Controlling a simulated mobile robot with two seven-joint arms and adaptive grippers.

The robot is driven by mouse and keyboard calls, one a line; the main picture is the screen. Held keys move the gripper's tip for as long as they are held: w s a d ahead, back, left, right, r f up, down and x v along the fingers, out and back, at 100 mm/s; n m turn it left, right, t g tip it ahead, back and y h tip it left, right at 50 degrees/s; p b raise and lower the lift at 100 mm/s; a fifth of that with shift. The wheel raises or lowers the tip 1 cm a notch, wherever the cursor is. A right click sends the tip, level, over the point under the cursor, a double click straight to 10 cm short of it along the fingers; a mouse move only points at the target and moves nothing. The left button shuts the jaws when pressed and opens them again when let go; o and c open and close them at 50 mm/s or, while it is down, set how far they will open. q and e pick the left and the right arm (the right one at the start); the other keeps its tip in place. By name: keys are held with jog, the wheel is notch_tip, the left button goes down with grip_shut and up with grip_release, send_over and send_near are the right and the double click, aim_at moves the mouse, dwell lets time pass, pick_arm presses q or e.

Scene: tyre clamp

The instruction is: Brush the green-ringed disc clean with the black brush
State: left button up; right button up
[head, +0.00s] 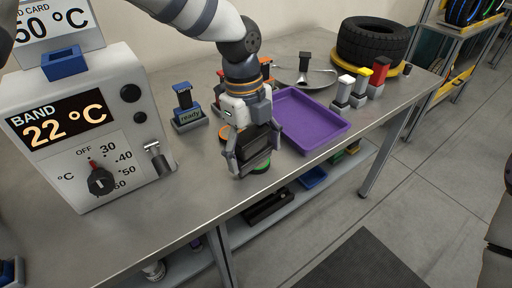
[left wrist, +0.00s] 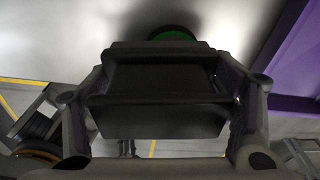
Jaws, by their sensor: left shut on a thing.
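My left gripper (head: 254,155) is shut on the black brush (head: 255,145), a dark block held between its two fingers over the table's front part. The brush (left wrist: 155,90) also fills the middle of the left wrist view between the fingers. The green-ringed disc (head: 261,168) lies on the table right below the brush, and most of it is hidden. In the left wrist view its green ring (left wrist: 172,35) shows just beyond the brush's far edge. I cannot tell whether the brush touches the disc. My right gripper is not in view.
A purple tray (head: 326,128) lies close to the right of the gripper. An orange-ringed disc (head: 225,130) and a "ready" stand (head: 188,118) are to the left. A temperature machine (head: 75,140) stands further left. Stamp-like blocks (head: 360,92) and a tyre (head: 374,42) are at the right.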

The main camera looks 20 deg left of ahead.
pick_arm(q)
jog(key=shift+s+a+r, duration=0.1)
jog(key=shift+s, duration=0.05)
jog(key=shift+w+d, duration=0.2)
jog(key=shift+w, duration=0.05)
jog(key=shift+w+d+f+b, duration=0.2)
jog(key=shift+w+d+b, duration=0.3)
jog(key=shift+w+d, duration=0.4)
jog(key=shift+a+r, duration=0.2)
jog(key=shift+s+a+p, duration=0.8)
jog(key=shift+s+a, duration=0.1)
jog(key=shift+s, duration=0.2)
jog(key=shift+w+d+f, duration=0.15)
jog(key=shift+w+f, duration=0.05)
jog(key=shift+w+d+b, duration=0.35)
jog(key=shift+w, duration=0.05)
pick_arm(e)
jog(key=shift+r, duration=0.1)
pick_arm(q)
jog(key=shift+r, duration=0.1)
